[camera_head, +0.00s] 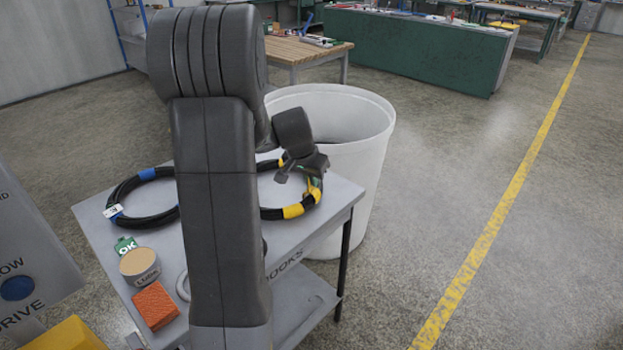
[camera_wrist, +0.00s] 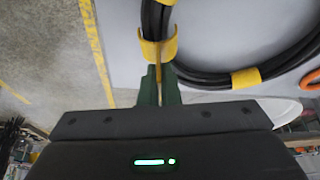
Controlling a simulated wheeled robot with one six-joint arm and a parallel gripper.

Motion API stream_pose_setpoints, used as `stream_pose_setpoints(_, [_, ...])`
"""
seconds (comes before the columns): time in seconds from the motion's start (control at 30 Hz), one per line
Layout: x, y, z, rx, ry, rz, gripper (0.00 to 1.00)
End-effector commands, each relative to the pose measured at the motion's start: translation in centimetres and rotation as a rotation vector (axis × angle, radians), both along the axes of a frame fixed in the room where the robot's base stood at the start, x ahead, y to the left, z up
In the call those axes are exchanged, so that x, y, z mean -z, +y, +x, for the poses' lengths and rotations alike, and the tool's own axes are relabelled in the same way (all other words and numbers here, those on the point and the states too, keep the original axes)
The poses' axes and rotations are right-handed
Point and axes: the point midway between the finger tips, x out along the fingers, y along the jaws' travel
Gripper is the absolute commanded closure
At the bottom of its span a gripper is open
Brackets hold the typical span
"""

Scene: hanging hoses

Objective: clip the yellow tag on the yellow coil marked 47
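The yellow coil is a black hose loop with yellow bands (camera_head: 293,211) lying on the grey cart's right half; it also shows in the wrist view as black hose (camera_wrist: 210,79) with a yellow band (camera_wrist: 246,78). No number 47 is readable. My gripper (camera_head: 312,180) is over the coil's right side. In the wrist view its green fingers (camera_wrist: 159,84) are closed on the stem of a yellow tag (camera_wrist: 158,50). The tag's wide jaws are at the hose and overlap it in the picture. Whether they have snapped around it I cannot tell.
A blue-banded black coil (camera_head: 148,220) with a white tag lies on the cart's left. A green OK tag (camera_head: 126,245), round tin (camera_head: 140,266) and orange block (camera_head: 155,305) lie in front. A large white bin (camera_head: 355,140) stands behind the cart. Floor at right is clear.

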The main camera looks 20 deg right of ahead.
Motion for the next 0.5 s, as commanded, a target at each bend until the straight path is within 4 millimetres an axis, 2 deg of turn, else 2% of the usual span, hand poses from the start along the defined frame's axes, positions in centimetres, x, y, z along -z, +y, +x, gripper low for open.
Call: stream_pose_setpoints(0.5, [0.78,0.0,0.0,0.0,0.0,0.0,1.0])
